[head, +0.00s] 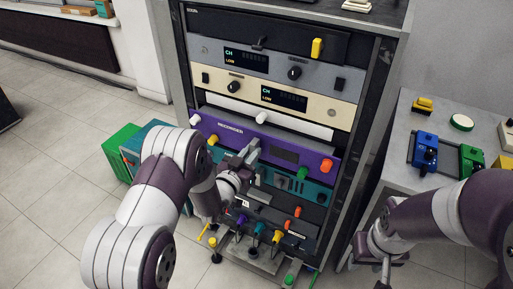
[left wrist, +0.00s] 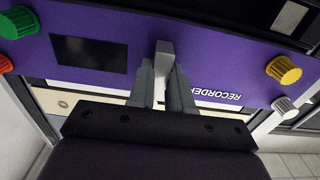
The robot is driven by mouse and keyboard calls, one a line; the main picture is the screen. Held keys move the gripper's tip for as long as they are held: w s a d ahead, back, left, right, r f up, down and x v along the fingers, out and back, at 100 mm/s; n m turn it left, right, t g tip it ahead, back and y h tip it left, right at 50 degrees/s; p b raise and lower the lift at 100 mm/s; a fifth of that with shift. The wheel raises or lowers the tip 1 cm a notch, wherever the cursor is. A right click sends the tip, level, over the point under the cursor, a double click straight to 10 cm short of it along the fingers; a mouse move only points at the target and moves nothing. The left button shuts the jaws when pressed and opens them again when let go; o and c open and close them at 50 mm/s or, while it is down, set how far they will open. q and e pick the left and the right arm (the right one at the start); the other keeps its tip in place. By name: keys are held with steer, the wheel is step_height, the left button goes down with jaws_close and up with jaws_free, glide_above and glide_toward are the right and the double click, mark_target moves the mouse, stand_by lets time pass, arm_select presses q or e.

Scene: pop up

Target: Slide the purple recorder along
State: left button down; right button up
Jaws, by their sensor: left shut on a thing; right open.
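The purple recorder (head: 252,134) is a wide front panel in the middle of the equipment rack, with a dark display, a yellow knob, a white knob, and red and green knobs at its right end. It shows upside down in the left wrist view (left wrist: 225,55), with its lettering. My left gripper (head: 250,152) is at the middle of the panel. In the left wrist view my left gripper (left wrist: 162,78) is shut on the recorder's pale grey handle (left wrist: 165,52). My right gripper (head: 383,280) is open and empty, away from the recorder at the lower right, partly cut off by the frame.
Grey and cream units (head: 300,98) sit above the recorder, and a teal unit (head: 318,190) is below it. Several coloured knobs and levers stick out lower down. Green and teal boxes (head: 122,142) stand left of the rack. A grey side table (head: 395,165) with coloured devices stands right.

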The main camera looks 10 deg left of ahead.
arm_select(q)
steer(key=shift+b+x, duration=0.6)
steer(key=shift+x, duration=1.25)
steer(key=shift+r, duration=0.1)
steer(key=c, duration=1)
jaws_free()
steer(key=shift+o, duration=0.2)
